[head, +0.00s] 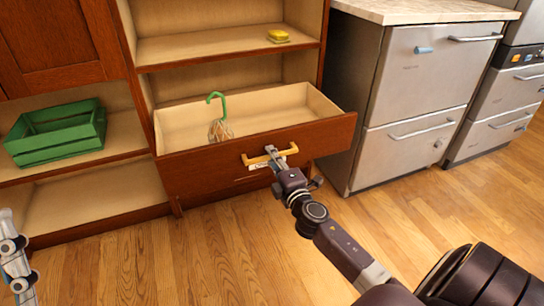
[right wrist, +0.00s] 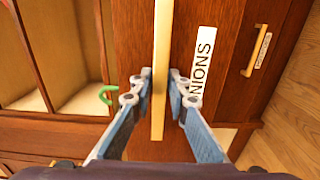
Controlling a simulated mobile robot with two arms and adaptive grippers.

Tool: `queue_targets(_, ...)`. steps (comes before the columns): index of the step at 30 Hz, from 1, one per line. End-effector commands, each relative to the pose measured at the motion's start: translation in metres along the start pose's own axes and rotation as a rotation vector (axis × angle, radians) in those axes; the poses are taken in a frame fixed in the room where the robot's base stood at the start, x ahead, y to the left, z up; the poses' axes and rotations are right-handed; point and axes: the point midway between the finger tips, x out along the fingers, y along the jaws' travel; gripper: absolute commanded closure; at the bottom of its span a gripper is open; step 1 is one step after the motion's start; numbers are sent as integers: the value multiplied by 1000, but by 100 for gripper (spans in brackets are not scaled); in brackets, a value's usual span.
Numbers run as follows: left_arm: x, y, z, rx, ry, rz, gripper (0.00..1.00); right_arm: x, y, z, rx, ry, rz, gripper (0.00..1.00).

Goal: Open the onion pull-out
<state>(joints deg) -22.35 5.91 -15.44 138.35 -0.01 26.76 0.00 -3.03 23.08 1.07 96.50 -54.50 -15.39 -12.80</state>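The onion pull-out is a wooden drawer with a red-brown front (head: 215,165), and it stands well out from the cabinet. Its yellow bar handle (head: 287,151) also shows in the right wrist view (right wrist: 162,40), beside a white label (right wrist: 203,60) on which "NIONS" can be read. My right gripper (head: 272,152) has one finger on each side of the handle, close against it, and appears shut on it. A net-like item with a green hook (head: 217,98) is inside the drawer. Part of my left gripper (head: 10,235) shows at the left edge; its fingertip gap is unclear.
A green crate (head: 55,145) sits on the left shelf. A yellow item (head: 278,36) is on the shelf above the drawer. A steel-fronted unit (head: 415,75) stands close to the right. The wooden floor (head: 200,260) in front is clear.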

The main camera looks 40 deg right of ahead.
Motion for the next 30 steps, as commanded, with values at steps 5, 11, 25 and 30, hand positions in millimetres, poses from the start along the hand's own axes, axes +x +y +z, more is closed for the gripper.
queue_targets(5, 0, 0, 0, 0, 1, 0, 60, 0, 0, 0, 0, 0, 0, 71)
queue_targets(11, 0, -1, 0, 2, 2, 0, 60, 0, 0, 0, 0, -1, 0, 71)
queue_targets(25, 0, 0, 0, 1, 1, 0, 60, -68, -2, 0, 2, -2, -3, 71)
queue_targets(30, 0, 0, 0, 1, 1, 0, 60, -97, -1, 0, 2, -2, -3, 71)
